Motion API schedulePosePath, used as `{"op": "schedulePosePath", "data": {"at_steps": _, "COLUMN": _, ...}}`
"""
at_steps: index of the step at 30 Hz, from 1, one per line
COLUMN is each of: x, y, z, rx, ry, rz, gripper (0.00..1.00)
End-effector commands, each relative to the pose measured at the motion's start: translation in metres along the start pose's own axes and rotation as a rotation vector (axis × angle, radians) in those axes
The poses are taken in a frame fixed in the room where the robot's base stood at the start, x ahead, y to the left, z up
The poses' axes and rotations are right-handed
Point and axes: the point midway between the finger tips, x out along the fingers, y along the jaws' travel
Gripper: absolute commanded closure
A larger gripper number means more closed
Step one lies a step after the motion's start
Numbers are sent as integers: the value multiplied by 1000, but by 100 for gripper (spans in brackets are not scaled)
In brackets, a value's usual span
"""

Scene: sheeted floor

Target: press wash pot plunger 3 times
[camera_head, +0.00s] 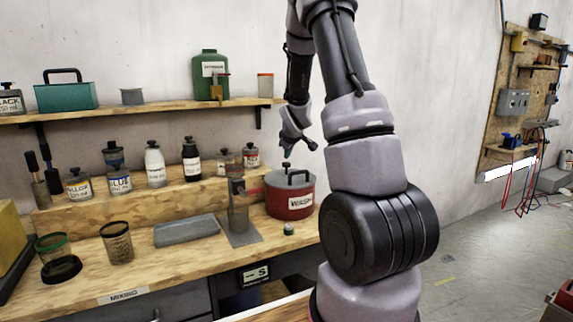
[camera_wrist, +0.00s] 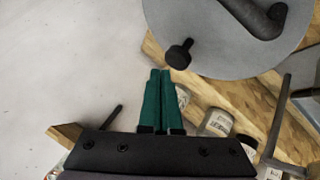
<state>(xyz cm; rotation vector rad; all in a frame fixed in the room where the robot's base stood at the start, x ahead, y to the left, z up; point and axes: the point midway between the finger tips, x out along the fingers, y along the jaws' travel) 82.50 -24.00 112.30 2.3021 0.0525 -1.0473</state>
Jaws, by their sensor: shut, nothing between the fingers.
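The wash pot (camera_head: 290,203) is a red pot with a grey lid and a white label, standing on the workbench. In the wrist view its grey lid (camera_wrist: 213,42) fills the upper right. A black round-headed plunger knob (camera_wrist: 178,55) sits near the lid's edge, and a dark curved handle (camera_wrist: 262,18) is on top. My gripper (camera_head: 287,154) is above the pot in the head view. In the wrist view its teal fingers (camera_wrist: 160,74) are together and empty, with tips just lower left of the knob in the picture. Contact with the knob cannot be told.
A shelf (camera_head: 150,109) runs along the wall above.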

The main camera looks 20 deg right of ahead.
Motion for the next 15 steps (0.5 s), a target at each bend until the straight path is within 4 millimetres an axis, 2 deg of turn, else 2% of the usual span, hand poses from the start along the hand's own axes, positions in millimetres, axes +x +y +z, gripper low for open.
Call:
{"op": "schedulePosePath", "data": {"at_steps": 5, "x": -4, "y": 3, "z": -4, "rx": 1, "ry": 2, "rz": 1, "gripper": 100}}
{"op": "schedulePosePath", "data": {"at_steps": 15, "x": -28, "y": 21, "z": -21, "rx": 1, "ry": 2, "rz": 1, "gripper": 100}}
